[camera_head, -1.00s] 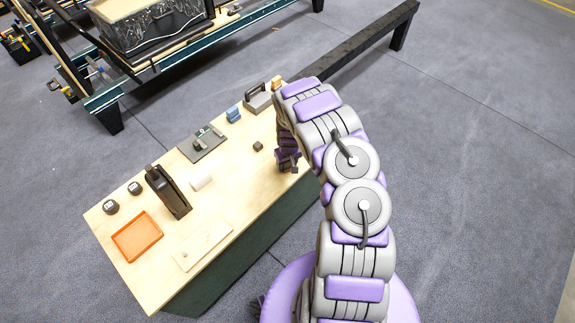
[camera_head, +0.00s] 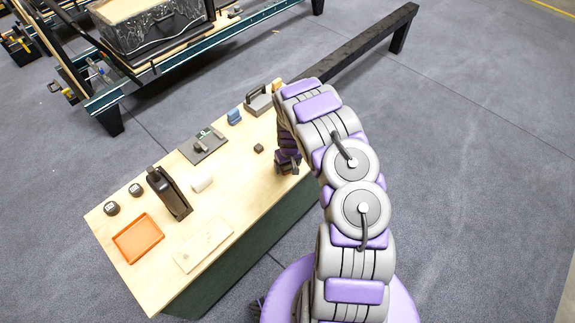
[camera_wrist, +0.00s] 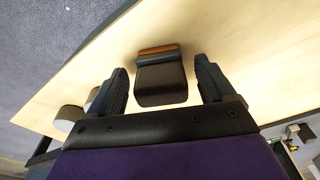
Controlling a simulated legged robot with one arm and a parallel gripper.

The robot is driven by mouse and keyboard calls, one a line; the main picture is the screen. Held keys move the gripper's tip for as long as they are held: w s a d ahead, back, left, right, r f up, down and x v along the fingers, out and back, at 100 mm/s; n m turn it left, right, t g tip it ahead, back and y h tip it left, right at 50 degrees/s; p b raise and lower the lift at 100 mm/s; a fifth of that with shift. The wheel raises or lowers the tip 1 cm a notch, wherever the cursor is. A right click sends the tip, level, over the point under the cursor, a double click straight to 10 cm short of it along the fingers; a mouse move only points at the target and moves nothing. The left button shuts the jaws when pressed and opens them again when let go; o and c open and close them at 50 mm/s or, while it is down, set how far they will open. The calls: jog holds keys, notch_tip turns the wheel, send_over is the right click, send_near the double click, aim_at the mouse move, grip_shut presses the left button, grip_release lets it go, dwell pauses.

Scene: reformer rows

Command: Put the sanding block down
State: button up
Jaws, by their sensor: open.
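The sanding block, a dark block with a brown strip along its far edge (camera_wrist: 161,80), lies on the pale tabletop in the wrist view. My gripper (camera_wrist: 162,88) is open, with one finger on each side of the block. Gaps show between the block and both fingers. In the head view my gripper (camera_head: 287,163) is low over the right part of the table. The block cannot be made out there, as my arm and gripper cover that spot.
A black beam (camera_head: 350,45) runs behind my arm.

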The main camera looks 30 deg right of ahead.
notch_tip(320, 180, up, 11)
jog(key=s+p, duration=0.1)
jog(key=p, duration=0.2)
notch_tip(320, 180, up, 12)
jog(key=f, duration=0.1)
send_over(289, 170)
jog(key=s+a, duration=0.3)
jog(key=s+a+r+g, duration=0.1)
jog(key=s+a+r, duration=0.2)
jog(key=s+r, duration=0.3)
jog(key=s+a+r, duration=0.4)
jog(key=r, duration=0.4)
jog(key=s+a+r, duration=0.2)
jog(key=s+r, duration=0.1)
jog(key=s, duration=0.5)
jog(key=s+a+r+g, duration=0.1)
jog(key=s+a+r, duration=0.1)
jog(key=s, duration=0.7)
jog(key=s+a+r+g, duration=0.1)
jog(key=s+a+r, duration=0.1)
jog(key=s+r, duration=0.3)
jog(key=s, duration=0.3)
jog(key=shift+s+a+n, duration=0.15)
jog(key=shift+s+n, duration=0.15)
jog(key=shift+s, duration=0.05)
